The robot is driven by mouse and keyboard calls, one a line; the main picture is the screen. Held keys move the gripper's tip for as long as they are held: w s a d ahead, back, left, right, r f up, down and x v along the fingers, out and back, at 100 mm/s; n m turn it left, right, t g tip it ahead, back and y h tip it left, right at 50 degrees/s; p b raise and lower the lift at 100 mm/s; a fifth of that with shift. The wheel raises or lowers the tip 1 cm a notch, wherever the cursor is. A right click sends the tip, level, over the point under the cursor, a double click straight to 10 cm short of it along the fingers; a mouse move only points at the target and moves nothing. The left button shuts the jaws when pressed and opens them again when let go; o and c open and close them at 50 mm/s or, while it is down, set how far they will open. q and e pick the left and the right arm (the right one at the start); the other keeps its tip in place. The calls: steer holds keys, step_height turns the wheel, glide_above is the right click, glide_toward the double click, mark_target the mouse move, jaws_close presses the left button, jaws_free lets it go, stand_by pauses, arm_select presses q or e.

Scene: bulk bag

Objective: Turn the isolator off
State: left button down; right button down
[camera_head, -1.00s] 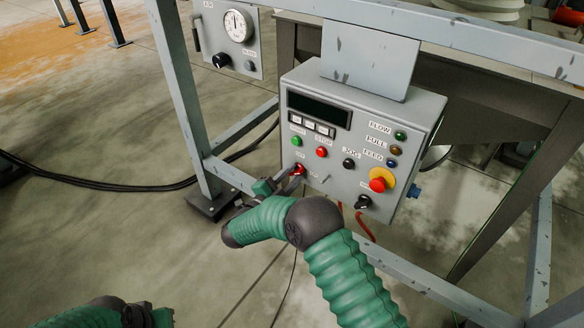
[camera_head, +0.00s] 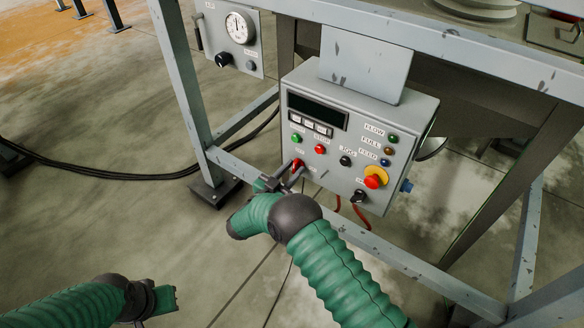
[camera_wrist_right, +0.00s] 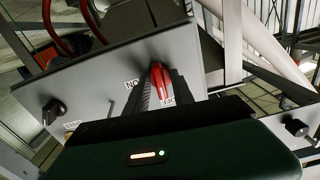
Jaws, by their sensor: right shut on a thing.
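The isolator is a red rotary handle (camera_head: 297,165) at the lower left of the grey control box (camera_head: 330,165). My right gripper (camera_head: 291,173) is at the box front with its fingers on either side of the handle, shut on it. In the right wrist view the red handle (camera_wrist_right: 159,80) stands between the two dark fingers. An ON label (camera_wrist_right: 131,84) lies to its left and an OFF label (camera_wrist_right: 168,101) close by its lower end. My left gripper (camera_head: 165,299) is low at the left, away from the box; its fingers are not clear.
The box also carries green and red buttons, a black selector (camera_head: 359,196) and a red emergency stop on yellow (camera_head: 374,180). A gauge panel (camera_head: 235,38) hangs at the upper left. A grey frame leg (camera_head: 182,85) stands left of my right gripper.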

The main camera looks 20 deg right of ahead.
steer(key=shift+f+n, duration=0.1)
steer(key=shift+n, duration=0.5)
steer(key=c, duration=1.4)
jaws_free()
steer(key=shift+c, duration=0.2)
steer(key=shift+w, duration=0.1)
